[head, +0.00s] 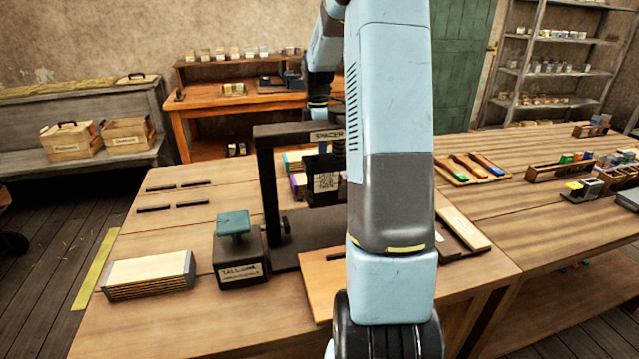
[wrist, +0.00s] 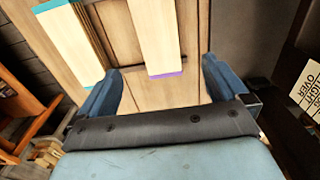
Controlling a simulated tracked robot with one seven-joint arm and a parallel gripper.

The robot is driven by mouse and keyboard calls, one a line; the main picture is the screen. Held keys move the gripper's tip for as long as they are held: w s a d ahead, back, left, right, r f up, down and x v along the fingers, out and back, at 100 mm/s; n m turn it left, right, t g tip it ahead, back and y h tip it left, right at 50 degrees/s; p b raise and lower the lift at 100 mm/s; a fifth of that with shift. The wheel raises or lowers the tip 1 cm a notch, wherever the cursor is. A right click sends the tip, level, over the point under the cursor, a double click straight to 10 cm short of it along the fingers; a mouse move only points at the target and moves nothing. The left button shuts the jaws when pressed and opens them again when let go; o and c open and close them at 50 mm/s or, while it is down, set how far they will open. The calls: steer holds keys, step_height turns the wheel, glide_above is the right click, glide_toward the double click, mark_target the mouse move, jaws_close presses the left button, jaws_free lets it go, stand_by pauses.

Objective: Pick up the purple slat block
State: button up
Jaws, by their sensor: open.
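The purple slat block (wrist: 147,38) is a pale slab with a thin purple edge, lying on the wooden bench in the wrist view. My gripper (wrist: 160,67) is open, its two blue fingers apart on either side of the block's near end. I cannot tell how far above the block it is. In the head view, a small purple piece of the block (head: 297,184) shows behind the black press frame. My gripper is hidden there behind the press and my own arm.
A teal-edged slat block (wrist: 70,35) lies just left of the purple one. The black press (head: 267,185) stands close by. A block labelled TALL (head: 238,262) and a slat stack (head: 148,277) are at the front left.

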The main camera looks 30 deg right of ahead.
glide_above(317, 177)
step_height(317, 177, down, 8)
steer(key=shift+s+d+f, duration=0.1)
steer(key=shift+f, duration=0.15)
steer(key=shift+w+f, duration=0.2)
steer(key=shift+f, duration=2.4)
steer(key=c, duration=1.1)
steer(key=shift+c, duration=0.2)
steer(key=shift+r, duration=0.15)
